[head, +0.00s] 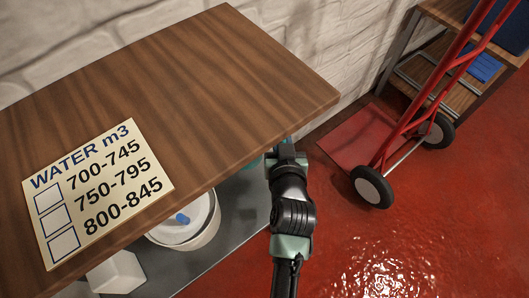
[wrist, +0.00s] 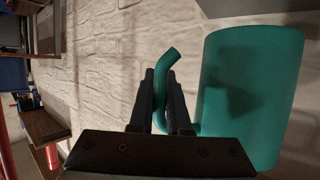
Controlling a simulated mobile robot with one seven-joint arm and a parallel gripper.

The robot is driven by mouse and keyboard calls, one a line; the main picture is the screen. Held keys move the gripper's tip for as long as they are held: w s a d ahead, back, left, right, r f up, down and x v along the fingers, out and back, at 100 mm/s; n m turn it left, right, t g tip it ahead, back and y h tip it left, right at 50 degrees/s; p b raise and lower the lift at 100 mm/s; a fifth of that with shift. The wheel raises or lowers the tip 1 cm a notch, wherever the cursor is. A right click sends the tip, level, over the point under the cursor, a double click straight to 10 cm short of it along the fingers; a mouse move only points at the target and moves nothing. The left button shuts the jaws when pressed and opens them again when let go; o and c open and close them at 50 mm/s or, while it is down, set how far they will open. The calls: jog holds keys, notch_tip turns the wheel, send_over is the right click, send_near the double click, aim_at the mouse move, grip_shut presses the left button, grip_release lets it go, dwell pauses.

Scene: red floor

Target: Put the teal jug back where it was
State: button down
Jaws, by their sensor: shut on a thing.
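The teal jug (wrist: 252,90) fills the right side of the wrist view. Its curved handle (wrist: 169,56) passes between the two black fingers of my gripper (wrist: 161,85), which is shut on it. In the head view my arm reaches to the table's right end, with my gripper (head: 286,151) at the tabletop edge. Only a small teal sliver of the jug (head: 257,163) shows there, below the tabletop edge; the rest is hidden by the tabletop and my arm. I cannot tell whether the jug touches the lower shelf.
The wooden tabletop (head: 190,70) carries a sign (head: 97,190) reading WATER m3 with three ranges and boxes. The grey lower shelf (head: 236,215) holds a white bucket (head: 205,232) and a white block (head: 117,273). A red hand truck (head: 412,110) stands at right; red floor (head: 440,220) is open.

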notch_tip(320, 180, down, 7)
jog(key=b, duration=0.3)
jog(key=shift+f, duration=0.15)
jog(key=shift+f+b, duration=0.1)
jog(key=shift+b, duration=0.2)
jog(key=c, duration=0.9)
grip_release()
jog(key=shift+s+r+p, duration=0.3)
jog(key=shift+s+p, duration=0.05)
jog(key=shift+s, duration=0.05)
jog(key=p+v, duration=0.4)
jog(key=v, duration=0.7)
jog(key=shift+s, duration=0.1)
